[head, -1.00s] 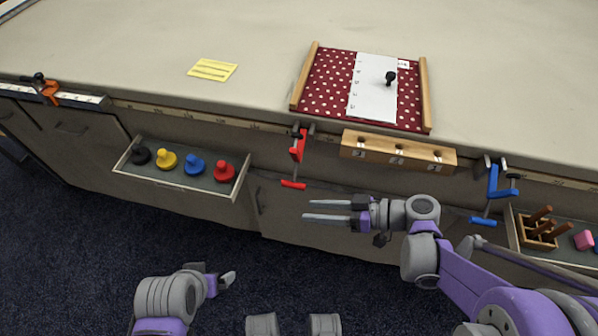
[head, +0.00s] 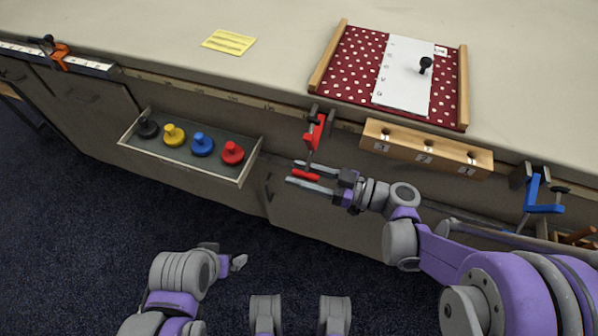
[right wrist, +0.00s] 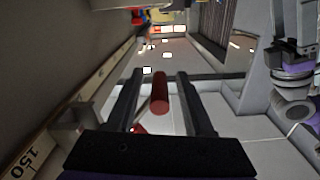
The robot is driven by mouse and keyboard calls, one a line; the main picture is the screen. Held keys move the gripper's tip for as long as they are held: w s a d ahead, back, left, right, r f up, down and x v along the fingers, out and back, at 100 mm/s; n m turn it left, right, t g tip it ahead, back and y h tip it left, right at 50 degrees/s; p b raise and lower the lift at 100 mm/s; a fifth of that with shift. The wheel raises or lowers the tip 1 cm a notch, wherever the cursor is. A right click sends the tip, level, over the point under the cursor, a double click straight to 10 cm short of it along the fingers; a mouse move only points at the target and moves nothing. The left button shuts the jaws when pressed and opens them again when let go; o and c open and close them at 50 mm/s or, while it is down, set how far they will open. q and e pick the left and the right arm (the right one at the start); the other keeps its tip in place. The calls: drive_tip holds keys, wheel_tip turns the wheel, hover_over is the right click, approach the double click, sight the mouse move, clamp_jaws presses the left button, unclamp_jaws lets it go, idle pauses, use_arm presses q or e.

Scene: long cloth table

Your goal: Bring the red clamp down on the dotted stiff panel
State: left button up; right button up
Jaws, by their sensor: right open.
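The dotted stiff panel (head: 354,70) is dark red with white dots and lies on the table between two wooden strips, partly under a white sheet (head: 398,85). The red clamp (head: 314,132) hangs at the table's front edge, left of the wooden block, with its red handle (head: 306,175) low down. My right gripper (head: 306,178) is open, its two fingers on either side of the red handle. In the right wrist view the handle (right wrist: 159,95) stands between the parted fingers; contact cannot be told. My left gripper (head: 238,262) is low at the bottom left, away from the table; its jaws are unclear.
A wooden block with numbered holes (head: 426,147) sits along the front edge, and a blue clamp (head: 541,193) is right of it. An open drawer (head: 190,153) with coloured knobs juts out at left. An orange clamp (head: 59,60) is far left. A black knob (head: 425,65) stands on the sheet.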

drive_tip(key=shift+w+a, duration=0.1)
drive_tip(key=shift+a, duration=0.3)
clamp_jaws()
idle(1.2)
